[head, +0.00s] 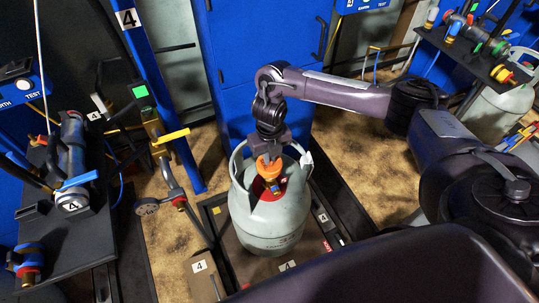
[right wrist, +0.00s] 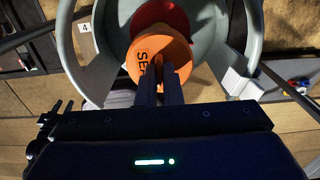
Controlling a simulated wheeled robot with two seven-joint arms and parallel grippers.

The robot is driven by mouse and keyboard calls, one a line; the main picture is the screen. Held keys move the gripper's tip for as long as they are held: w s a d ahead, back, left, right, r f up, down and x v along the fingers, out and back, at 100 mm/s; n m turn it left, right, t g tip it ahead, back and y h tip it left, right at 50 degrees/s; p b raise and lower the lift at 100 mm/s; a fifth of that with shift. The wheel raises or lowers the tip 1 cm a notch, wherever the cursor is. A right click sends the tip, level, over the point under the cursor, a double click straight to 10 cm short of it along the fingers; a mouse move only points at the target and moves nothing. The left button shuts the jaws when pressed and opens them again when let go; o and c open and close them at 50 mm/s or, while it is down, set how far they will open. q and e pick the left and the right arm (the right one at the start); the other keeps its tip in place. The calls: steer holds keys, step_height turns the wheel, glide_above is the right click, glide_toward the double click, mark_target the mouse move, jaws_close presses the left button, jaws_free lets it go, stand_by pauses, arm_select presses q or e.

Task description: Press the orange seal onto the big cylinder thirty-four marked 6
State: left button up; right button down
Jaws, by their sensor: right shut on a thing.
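A big grey-green gas cylinder (head: 262,222) stands upright on a scale in the middle of the head view. Its markings are too small to read surely. The orange seal (head: 266,167) is over the cylinder's valve, inside the open collar; I cannot tell whether it touches the valve. My right gripper (head: 268,153) reaches down from above and is shut on the seal. In the right wrist view the seal (right wrist: 150,60) shows partly readable lettering, with the fingers against its near side and a red part (right wrist: 160,17) beyond. My left gripper is not in view.
The cylinder's collar (head: 236,160) rises close around the gripper. A blue post (head: 165,95) and blue cabinet (head: 262,45) stand behind. A black bench (head: 75,240) with fittings is at left. Another cylinder (head: 497,108) stands at far right under a shelf. Number 4 labels mark the scale.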

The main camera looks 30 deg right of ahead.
stand_by(0.3)
steer(key=shift+f+b, duration=1.1)
steer(key=shift+f, duration=0.5)
steer(key=c, duration=1.5)
jaws_free()
step_height(320, 180, up, 8)
steer(key=p, duration=0.2)
steer(key=shift+f+p, duration=0.1)
steer(key=shift+p, duration=0.3)
